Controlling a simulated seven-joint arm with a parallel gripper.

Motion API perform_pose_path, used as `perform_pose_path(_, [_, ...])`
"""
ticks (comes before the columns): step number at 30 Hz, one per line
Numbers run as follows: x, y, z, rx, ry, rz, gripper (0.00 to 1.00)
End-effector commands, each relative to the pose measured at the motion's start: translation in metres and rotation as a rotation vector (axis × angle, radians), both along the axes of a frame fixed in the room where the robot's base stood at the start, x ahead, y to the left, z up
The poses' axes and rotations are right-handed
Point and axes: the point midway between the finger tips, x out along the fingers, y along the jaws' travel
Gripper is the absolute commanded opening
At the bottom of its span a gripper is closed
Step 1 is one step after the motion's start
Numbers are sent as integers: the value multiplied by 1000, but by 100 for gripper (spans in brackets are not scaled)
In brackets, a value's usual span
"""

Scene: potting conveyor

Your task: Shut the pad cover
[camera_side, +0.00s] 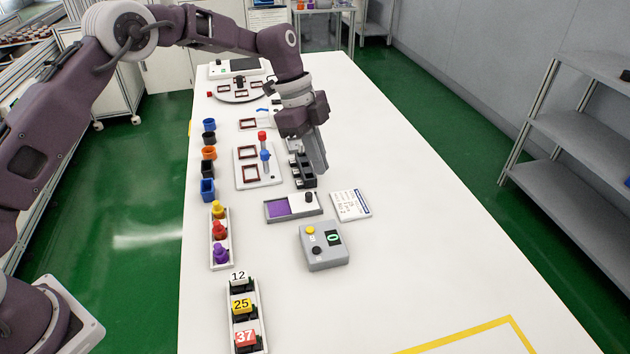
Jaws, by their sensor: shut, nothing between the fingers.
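The pad (278,208) is a purple rectangle showing in the left half of a low grey case in the middle of the table. Its cover (299,206) is a light plate over the right part of the case, with a dark knob (309,197) on it. The purple is uncovered. My gripper (320,170) points down above and behind the case, apart from the knob. Its fingers are together with nothing between them. They hide part of a black holder behind the case.
A black slotted holder (303,178) stands just behind the case. A printed card (351,204) lies to its right. A grey button box (324,246) sits in front. A white board with red frames and pegs (269,180) is to the left. The table's right side is clear.

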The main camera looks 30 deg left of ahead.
Motion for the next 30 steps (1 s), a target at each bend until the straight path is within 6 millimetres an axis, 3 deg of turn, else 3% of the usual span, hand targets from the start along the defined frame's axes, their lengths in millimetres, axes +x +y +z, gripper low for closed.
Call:
perform_pose_path(14, [-2,-33,-93,2,5,2,0])
perform_pose_path(16, [0,-15,-89,2,1,8,0])
perform_pose_path(21, [0,4,-89,2,1,5,0])
perform_pose_path(30, [-1,9,-88,2,0,4,0])
